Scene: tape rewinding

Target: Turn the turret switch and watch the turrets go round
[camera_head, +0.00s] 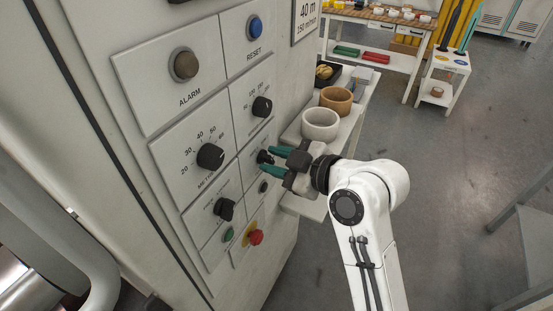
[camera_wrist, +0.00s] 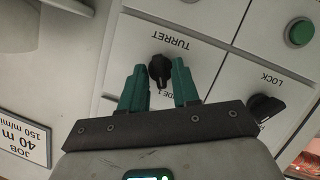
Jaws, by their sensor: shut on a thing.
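The turret switch (camera_wrist: 159,66) is a small black knob on a white panel, under an upside-down TURRET label in the wrist view. In the head view the knob (camera_head: 263,157) sits on the machine front. My gripper (camera_head: 272,159) reaches it from the right, with its green fingers on either side of the knob. In the wrist view my gripper (camera_wrist: 159,76) is shut on the knob. Part of the knob and the lettering below it are hidden by the fingers. The turrets are not clearly visible in either view.
Other controls are close by: a LOCK knob (camera_wrist: 265,107), a METRES knob (camera_head: 210,157), a green button (camera_head: 229,234) and a red mushroom button (camera_head: 256,237). A shelf with a white roll (camera_head: 320,124) and a brown roll (camera_head: 336,100) stands just behind my gripper. Floor is open at right.

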